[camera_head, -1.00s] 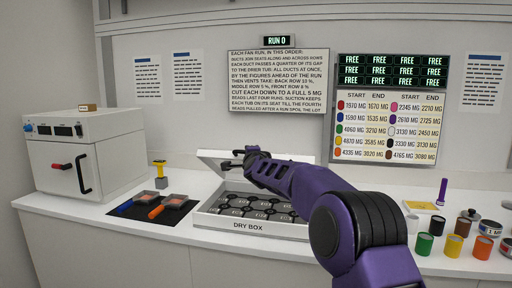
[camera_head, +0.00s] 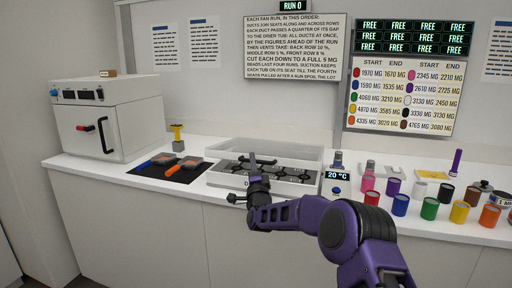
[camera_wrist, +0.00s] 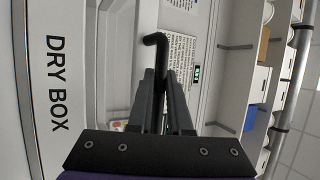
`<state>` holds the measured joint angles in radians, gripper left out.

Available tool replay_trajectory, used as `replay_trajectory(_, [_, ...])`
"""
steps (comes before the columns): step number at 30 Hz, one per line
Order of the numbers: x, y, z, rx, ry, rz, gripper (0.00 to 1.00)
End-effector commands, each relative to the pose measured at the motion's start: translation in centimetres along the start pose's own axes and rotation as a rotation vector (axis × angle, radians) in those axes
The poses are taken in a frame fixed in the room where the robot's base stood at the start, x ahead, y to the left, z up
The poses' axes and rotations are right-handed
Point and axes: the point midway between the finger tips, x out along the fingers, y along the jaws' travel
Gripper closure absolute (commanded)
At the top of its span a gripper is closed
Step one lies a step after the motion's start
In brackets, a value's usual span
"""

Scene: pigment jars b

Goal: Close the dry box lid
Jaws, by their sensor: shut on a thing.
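The dry box (camera_head: 212,178) is a white, low box on the counter, with dark round tubs inside. Its pale, framed lid (camera_head: 285,147) shows raised at the back; I cannot tell its exact angle. My gripper (camera_head: 255,172) is at the front of the box, fingers pointing toward it. In the wrist view my gripper (camera_wrist: 161,78) is shut on a black bent handle (camera_wrist: 156,42), whose hooked end sticks out past the fingertips. The box front with its DRY BOX lettering (camera_wrist: 56,85) lies along the left. My gripper and arm hide part of the box front.
A white oven (camera_head: 105,125) stands at the left. A dark mat (camera_head: 175,176) with two small trays lies left of the box. Wall signs and shelves are behind.

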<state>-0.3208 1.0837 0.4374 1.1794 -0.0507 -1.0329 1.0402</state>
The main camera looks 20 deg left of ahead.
Motion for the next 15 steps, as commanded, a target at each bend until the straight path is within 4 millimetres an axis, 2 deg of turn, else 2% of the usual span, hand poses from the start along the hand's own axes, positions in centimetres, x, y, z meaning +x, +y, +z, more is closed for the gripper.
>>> replay_trajectory(1, [-0.6,1.5,0.0,-0.011,0.003,-0.013,1.0])
replay_trajectory(6, [-1.8,3.6,0.5,-0.04,0.005,-0.085,1.0])
replay_trajectory(15, [-2.7,5.6,0.8,-0.067,0.006,-0.149,1.0])
